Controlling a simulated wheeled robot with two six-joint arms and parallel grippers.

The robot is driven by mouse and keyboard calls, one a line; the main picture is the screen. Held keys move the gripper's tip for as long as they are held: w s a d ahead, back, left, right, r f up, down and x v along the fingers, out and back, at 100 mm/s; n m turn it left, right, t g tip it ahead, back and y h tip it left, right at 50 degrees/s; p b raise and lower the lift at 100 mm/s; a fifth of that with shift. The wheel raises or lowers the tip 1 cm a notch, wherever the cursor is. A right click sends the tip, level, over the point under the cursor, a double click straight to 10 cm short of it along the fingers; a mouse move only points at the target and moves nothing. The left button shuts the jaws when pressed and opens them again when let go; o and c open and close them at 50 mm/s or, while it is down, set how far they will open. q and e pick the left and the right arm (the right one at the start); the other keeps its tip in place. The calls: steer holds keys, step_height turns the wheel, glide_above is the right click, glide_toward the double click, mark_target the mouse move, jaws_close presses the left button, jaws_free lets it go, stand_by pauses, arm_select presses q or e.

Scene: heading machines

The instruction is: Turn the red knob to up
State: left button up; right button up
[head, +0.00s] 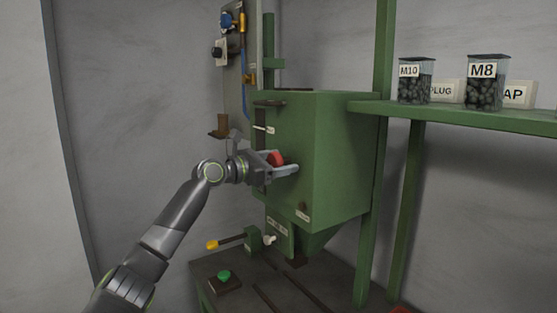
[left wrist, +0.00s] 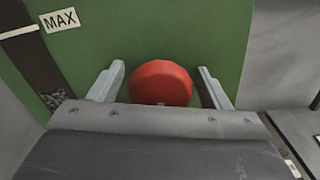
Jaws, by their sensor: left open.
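The red knob (head: 276,158) sits on the front of the green hopper box (head: 335,150), partly hidden by my left gripper in the head view. In the left wrist view the red knob (left wrist: 161,83) is round and lies between the two fingers. My left gripper (head: 284,162) is open, with one finger on each side of the knob. In the left wrist view the left gripper (left wrist: 162,82) shows a gap between each finger and the knob. The knob's pointing direction cannot be made out. My right gripper is not in view.
A MAX label (left wrist: 59,20) sits by a dark level slot on the box. A yellow-tipped lever (head: 226,242) and a green button (head: 224,277) are below. A green shelf (head: 470,113) at right holds jars M10 (head: 416,82) and M8 (head: 486,84).

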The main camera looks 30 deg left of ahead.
arm_select(q)
steer(key=c, duration=0.9)
